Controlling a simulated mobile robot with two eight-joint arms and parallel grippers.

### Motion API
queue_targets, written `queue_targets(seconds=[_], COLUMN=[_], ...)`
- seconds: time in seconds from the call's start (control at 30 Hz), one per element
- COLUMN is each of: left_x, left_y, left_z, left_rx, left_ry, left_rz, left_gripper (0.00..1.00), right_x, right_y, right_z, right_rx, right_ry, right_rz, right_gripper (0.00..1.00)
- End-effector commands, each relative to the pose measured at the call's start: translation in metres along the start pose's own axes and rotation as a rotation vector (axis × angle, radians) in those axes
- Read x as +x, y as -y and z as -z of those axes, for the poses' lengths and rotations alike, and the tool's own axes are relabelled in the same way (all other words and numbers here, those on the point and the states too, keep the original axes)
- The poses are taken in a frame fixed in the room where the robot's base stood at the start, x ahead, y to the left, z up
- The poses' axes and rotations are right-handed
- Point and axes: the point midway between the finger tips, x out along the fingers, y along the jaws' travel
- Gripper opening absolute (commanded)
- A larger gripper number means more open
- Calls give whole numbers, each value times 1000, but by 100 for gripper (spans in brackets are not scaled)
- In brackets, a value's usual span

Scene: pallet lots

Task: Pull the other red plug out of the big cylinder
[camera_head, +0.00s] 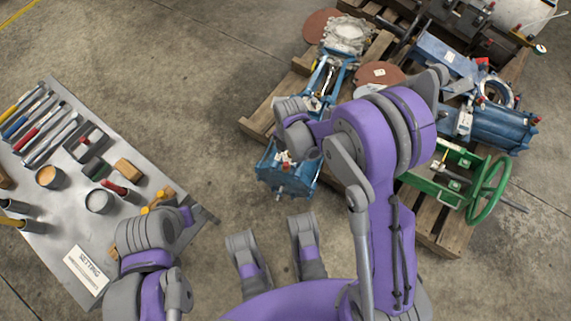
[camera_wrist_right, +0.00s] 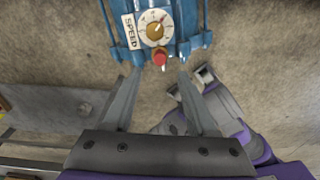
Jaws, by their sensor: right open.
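A blue cylinder (camera_head: 290,181) with tie rods lies on the pallet's near left edge, its end towards me. In the right wrist view, the cylinder (camera_wrist_right: 182,46) fills the top middle, with a white dial marked SPEED. A red plug (camera_wrist_right: 160,57) sticks out below the dial. My right gripper (camera_wrist_right: 160,72) is open, its fingertips to either side of the plug and apart from it. In the head view, my right gripper (camera_head: 288,156) is over the cylinder's near end, partly hidden by its wrist. My left gripper (camera_head: 180,214) is low over the table's right edge; its fingers are not clear.
A grey table (camera_head: 60,218) at left holds several pens or tools, cups (camera_head: 100,201), blocks and a label card (camera_head: 86,270). The pallet (camera_head: 436,232) at right also bears a green frame with a handwheel (camera_head: 488,190) and another blue cylinder (camera_head: 500,128). Bare floor lies between.

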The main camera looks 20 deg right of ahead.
Motion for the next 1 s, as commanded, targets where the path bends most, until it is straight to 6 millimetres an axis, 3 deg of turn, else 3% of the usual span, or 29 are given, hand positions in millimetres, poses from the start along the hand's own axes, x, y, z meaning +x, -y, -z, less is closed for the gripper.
queue_targets(seconds=[0.1,0.4,0.6,1.0], left_x=[16,43,46,46], left_y=[0,0,0,0], left_z=[-4,-9,-10,-10], left_rx=[0,0,0,0], left_ry=[4,7,6,6], left_rz=[0,0,0,0], left_gripper=[50,50,50,50], right_x=[23,60,72,73], right_y=[0,-1,0,0], right_z=[0,-1,0,0], right_rx=[0,0,0,0], right_ry=[0,1,0,0], right_rz=[1,-1,0,0], right_gripper=[57,57,57,57])
